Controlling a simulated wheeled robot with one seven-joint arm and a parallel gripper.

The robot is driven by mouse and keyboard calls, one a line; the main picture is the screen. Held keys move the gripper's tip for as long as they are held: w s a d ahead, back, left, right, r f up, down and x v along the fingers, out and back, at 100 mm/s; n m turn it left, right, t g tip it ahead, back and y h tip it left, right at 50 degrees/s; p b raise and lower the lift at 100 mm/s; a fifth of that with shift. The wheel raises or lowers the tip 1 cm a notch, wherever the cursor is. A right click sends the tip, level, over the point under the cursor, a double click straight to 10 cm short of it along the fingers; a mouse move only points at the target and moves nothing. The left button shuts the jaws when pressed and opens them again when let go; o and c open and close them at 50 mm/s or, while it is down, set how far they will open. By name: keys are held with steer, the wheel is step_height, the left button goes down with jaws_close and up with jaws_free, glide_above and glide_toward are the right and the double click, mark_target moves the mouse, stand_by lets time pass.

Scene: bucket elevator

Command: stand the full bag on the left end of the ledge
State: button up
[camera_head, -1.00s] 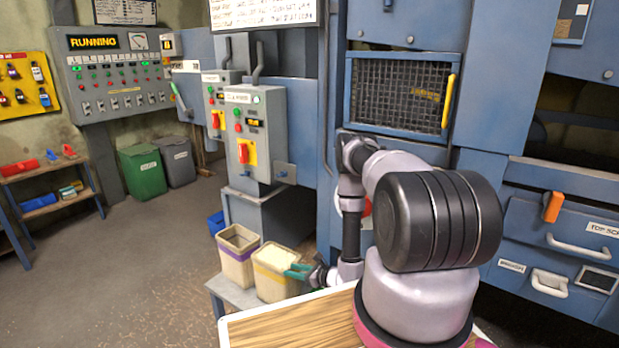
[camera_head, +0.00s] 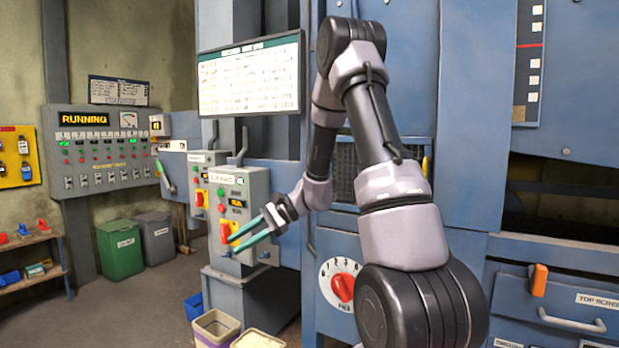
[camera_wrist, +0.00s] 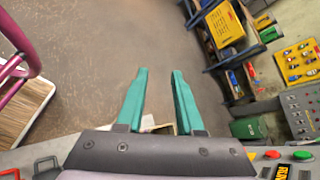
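The full bag (camera_head: 257,339), topped with pale material, shows only its upper part at the bottom edge of the head view. A second bag (camera_head: 215,329) with a purple band and a darker inside stands just left of it. The ledge under them is out of the head view now. My gripper (camera_head: 233,246) is raised well above the bags, in front of the grey control box. In the wrist view its teal fingers (camera_wrist: 156,72) are apart with nothing between their tips. Pale pieces near the finger bases there are too covered to identify surely.
The control box (camera_head: 238,205) with a yellow-and-red switch is close behind my fingers. A red dial (camera_head: 343,287) is on the blue machine to the right. Green (camera_head: 120,249) and grey bins stand at the back left.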

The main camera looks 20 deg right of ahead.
steer(key=s+d+r+n+t+h, duration=0.3)
steer(key=s+d+r+n+h, duration=0.1)
steer(key=s+r, duration=0.5)
steer(key=s+d+r+n+t+h, duration=0.3)
steer(key=s+d+r+h, duration=0.2)
steer(key=s+r, duration=0.5)
steer(key=s+h, duration=0.1)
steer(key=s, duration=0.1)
steer(key=shift+s+d+r+n, duration=0.2)
steer(key=shift+s+d+n, duration=0.15)
steer(key=shift+s+n, duration=0.05)
